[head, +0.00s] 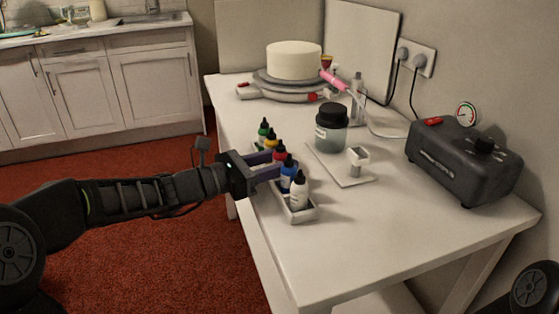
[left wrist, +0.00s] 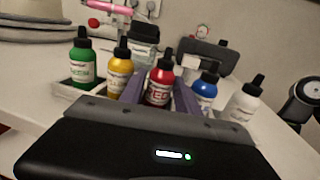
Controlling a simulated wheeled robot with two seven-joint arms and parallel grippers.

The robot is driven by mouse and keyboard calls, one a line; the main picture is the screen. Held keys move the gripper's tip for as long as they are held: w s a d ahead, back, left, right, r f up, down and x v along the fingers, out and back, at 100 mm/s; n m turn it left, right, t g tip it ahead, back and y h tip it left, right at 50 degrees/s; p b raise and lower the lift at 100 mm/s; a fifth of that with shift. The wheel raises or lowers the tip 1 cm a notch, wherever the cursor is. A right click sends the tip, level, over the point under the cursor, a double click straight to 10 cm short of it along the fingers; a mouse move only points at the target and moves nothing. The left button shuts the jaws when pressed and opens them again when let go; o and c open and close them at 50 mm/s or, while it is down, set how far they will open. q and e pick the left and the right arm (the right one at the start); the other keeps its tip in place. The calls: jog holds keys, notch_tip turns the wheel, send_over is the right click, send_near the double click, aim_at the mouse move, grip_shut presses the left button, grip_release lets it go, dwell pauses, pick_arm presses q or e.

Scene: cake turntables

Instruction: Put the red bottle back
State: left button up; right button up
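The red bottle (head: 279,154) stands upright in a row of bottles, between the yellow and blue ones. It also shows in the left wrist view (left wrist: 159,86), with a black cap. My left gripper (head: 270,164) reaches in from the left, with one finger on each side of the red bottle. In the left wrist view the fingers (left wrist: 160,94) lie close against its sides, and it appears gripped. The white rack (head: 301,216) holds the bottles; the red bottle's base is hidden, so I cannot tell whether it touches the rack floor. My right gripper is not in view.
Green (head: 263,132), yellow (head: 270,143), blue (head: 288,177) and white (head: 299,194) bottles stand close by. A dark-lidded jar (head: 331,129), a turntable with a cake (head: 293,60) and a black compressor (head: 463,160) are on the table. The front right tabletop is clear.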

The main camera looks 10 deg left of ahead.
pick_arm(q)
jog(key=shift+r, duration=0.1)
jog(key=shift+a+r, duration=0.1)
jog(key=shift+r, duration=0.05)
jog(key=p+v, duration=0.2)
jog(key=v, duration=1)
dwell(0.3)
